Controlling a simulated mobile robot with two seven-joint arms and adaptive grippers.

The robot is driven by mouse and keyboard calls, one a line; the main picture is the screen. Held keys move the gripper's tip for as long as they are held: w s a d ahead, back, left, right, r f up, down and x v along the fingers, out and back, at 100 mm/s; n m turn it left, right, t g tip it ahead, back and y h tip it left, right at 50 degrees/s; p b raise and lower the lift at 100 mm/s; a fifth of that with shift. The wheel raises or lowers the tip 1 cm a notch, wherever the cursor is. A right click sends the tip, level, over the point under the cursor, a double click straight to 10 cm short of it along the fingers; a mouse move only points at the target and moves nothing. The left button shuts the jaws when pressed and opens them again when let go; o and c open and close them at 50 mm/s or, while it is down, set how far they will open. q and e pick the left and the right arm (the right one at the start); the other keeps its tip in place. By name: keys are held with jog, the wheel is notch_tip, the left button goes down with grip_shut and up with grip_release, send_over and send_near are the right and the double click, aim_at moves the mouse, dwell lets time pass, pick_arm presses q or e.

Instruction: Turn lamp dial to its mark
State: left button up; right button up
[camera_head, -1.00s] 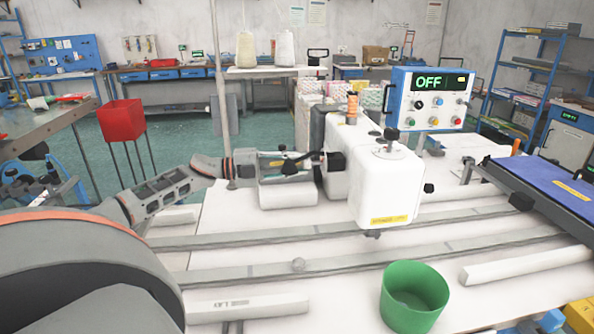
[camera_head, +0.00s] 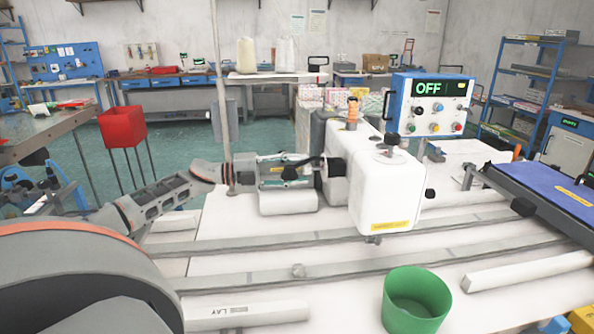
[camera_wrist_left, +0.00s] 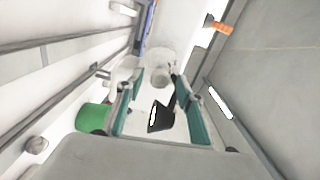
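My left gripper (camera_head: 318,170) reaches in from the left, at the dark side fitting (camera_head: 336,168) of the white sewing machine (camera_head: 386,190). In the left wrist view its two green-padded fingers (camera_wrist_left: 158,88) stand apart. A black wedge with a white stripe (camera_wrist_left: 160,117) lies between them, with a gap to each pad; I cannot tell if it is the lamp dial. A white rounded part (camera_wrist_left: 161,74) shows near the fingertips. A blue-framed control panel (camera_head: 432,104) with several knobs reads OFF. No target mark can be made out. My right gripper is out of view.
A green cup (camera_head: 416,300) stands at the front of the white table, and also shows in the left wrist view (camera_wrist_left: 92,118). Long grey rails (camera_head: 340,268) cross the table. A blue-topped tray (camera_head: 550,182) is at the right. A thin upright pole (camera_head: 221,90) stands behind my left arm.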

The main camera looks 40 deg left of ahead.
pick_arm(q)
jog(key=shift+v, duration=3.75)
jog(key=shift+s, duration=0.1)
